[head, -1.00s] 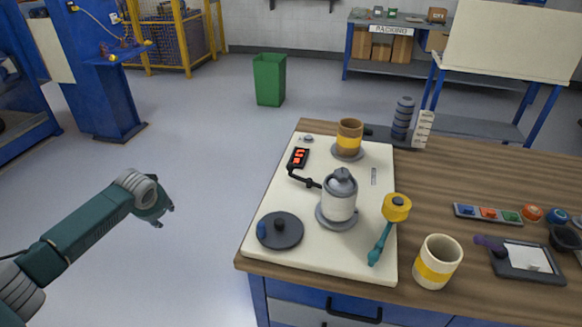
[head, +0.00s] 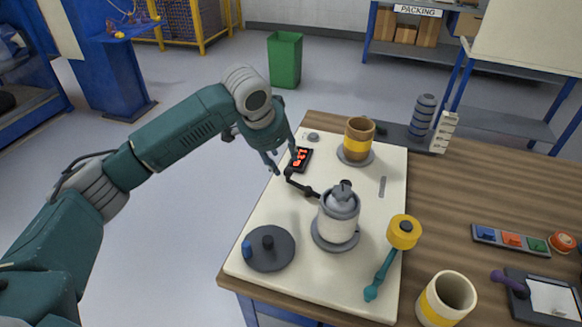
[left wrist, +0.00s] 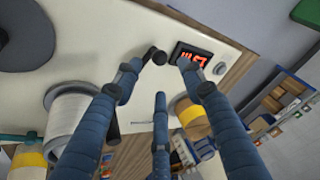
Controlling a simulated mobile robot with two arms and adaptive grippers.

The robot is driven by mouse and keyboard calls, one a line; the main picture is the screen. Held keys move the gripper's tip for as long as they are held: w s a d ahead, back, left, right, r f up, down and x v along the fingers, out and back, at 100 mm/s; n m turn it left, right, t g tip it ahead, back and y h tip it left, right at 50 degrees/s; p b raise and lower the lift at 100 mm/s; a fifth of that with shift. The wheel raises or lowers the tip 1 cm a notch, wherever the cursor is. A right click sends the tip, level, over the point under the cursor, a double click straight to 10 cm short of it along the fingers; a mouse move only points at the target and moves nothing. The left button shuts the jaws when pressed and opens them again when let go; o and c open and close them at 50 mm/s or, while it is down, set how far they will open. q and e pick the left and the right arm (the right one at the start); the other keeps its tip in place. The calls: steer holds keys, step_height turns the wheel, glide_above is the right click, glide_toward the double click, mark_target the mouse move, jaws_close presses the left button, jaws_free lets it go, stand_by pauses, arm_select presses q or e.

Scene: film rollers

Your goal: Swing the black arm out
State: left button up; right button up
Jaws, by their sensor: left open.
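The black arm (head: 303,187) lies low over the white board, running from the white roller (head: 339,222) towards the board's far left edge, with an upright knob at its outer end. My left gripper (head: 282,160) is open and empty, just above and behind that knob. In the left wrist view the black knob (left wrist: 155,55) shows between and ahead of the spread fingertips (left wrist: 157,72); I see no grip on it. The middle of the black arm is partly hidden by a finger there. My right gripper is not in view.
A red-lit display (head: 301,158) sits close beside my fingers. A cream cup (head: 446,298) stands to the right. Free floor lies left of the table.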

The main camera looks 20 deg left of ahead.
mark_target(287, 170)
arm_select(q)
steer(key=x, duration=0.5)
steer(key=shift+f, duration=0.15)
steer(key=x, duration=0.4)
steer(key=shift+p, duration=0.35)
steer(key=shift+c, duration=0.5)
jaws_close()
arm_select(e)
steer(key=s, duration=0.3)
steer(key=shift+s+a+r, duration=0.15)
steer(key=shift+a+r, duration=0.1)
